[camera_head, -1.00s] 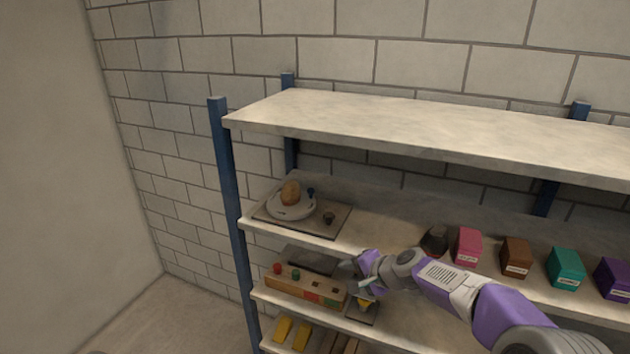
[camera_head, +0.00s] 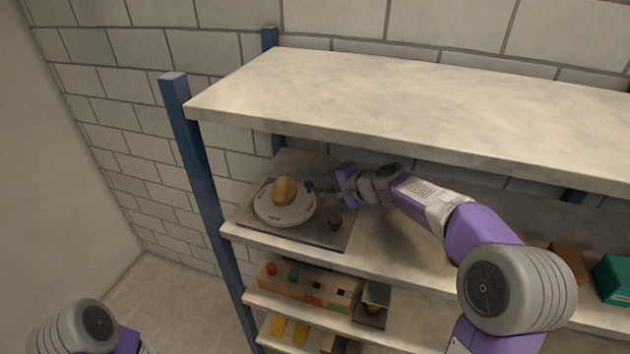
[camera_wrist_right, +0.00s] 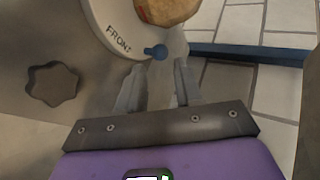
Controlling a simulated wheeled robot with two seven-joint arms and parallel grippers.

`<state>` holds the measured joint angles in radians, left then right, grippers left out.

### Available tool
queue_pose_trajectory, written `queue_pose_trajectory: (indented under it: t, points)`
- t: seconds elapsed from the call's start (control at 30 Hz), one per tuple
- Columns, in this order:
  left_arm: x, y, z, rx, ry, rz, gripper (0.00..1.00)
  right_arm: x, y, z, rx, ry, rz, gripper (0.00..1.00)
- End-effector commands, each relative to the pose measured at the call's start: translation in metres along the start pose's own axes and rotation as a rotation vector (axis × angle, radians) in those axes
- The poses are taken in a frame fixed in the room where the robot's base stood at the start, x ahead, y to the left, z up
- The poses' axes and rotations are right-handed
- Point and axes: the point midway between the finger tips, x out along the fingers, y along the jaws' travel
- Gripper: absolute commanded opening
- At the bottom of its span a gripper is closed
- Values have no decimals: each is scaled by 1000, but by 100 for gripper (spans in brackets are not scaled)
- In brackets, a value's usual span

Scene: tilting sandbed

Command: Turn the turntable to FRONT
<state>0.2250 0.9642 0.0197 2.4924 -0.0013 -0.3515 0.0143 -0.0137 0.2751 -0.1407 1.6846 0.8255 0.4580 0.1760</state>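The turntable (camera_head: 269,217) is a pale round disc on a dark plate at the left end of the middle shelf, with a brown lump (camera_head: 285,190) on top. A blue peg (camera_head: 309,187) stands at its right rim. In the right wrist view the peg (camera_wrist_right: 155,52) is beside the word FRONT on the disc (camera_wrist_right: 108,20). A dark star-shaped knob (camera_head: 335,222) is on the plate's right part. My right gripper (camera_wrist_right: 159,75) is open and empty, its fingertips just short of the peg, which lies ahead of the gap. My left gripper is out of view.
The upper shelf board (camera_head: 380,95) hangs over my right arm. A blue post (camera_head: 200,170) stands left of the turntable. Below is a wooden block (camera_head: 310,288) with coloured pegs. A teal box (camera_head: 612,280) stands on the right.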

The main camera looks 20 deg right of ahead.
Motion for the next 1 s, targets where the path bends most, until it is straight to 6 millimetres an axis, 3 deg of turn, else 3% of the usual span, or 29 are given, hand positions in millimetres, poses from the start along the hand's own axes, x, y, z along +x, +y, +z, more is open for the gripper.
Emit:
queue_pose_trajectory:
  t: [0.1,0.23,0.6,0.87,1.0]
  points:
    - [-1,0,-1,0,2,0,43,21,1,1,1,-3,3,35]
    - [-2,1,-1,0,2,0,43,35,0,0,0,-2,1,35]
    - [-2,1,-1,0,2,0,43,42,0,0,1,0,0,35]
    - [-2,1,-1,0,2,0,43,42,0,0,0,0,1,0]
    - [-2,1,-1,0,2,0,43,42,0,0,0,-1,1,0]
